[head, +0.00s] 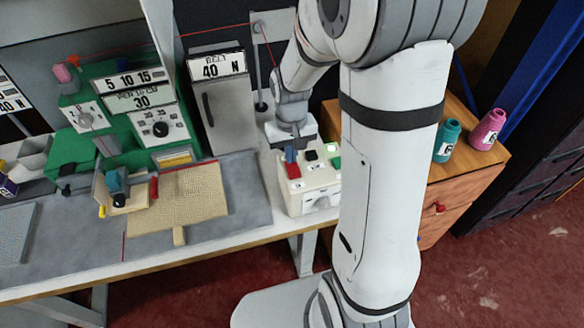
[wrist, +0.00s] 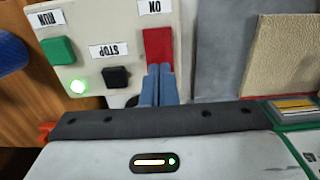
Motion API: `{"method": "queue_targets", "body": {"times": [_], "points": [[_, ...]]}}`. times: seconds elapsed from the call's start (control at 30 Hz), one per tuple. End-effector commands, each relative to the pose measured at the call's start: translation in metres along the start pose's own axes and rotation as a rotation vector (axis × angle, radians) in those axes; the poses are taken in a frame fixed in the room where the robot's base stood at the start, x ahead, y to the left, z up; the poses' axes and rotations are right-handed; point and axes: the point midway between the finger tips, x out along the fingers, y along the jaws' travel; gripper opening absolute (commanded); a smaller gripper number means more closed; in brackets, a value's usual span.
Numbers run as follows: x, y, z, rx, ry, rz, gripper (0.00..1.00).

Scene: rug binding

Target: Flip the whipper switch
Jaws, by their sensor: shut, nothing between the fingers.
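A cream control box (head: 325,182) stands at the right end of the bench. On its top are a red switch (head: 293,171), a black button (head: 311,155) and a green button (head: 333,150). In the wrist view the red switch (wrist: 157,46) is by an upside-down ON label, the black button (wrist: 116,77) by STOP, the green button (wrist: 58,50) by RUN. A small round lamp (wrist: 77,87) glows green. My gripper (wrist: 158,72) is shut and empty, its blue fingertips over the red switch's near end and hiding part of it. I cannot tell whether they touch.
Left of the box are a grey unit reading BELT 40 N (head: 212,105), a green machine (head: 140,118) and a beige rug piece (head: 191,205).

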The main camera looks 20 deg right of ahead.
Motion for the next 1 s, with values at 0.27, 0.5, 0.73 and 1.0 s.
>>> {"method": "queue_targets", "body": {"times": [0.27,0.5,0.73,1.0], "points": [[0.005,0.000,0.000,0.000,0.000,0.000,0.00],[0.009,0.000,0.000,0.000,-0.001,0.000,0.00],[0.012,0.000,0.000,0.000,-0.001,0.000,0.00],[0.005,0.000,0.000,0.000,0.000,0.000,0.00]]}}
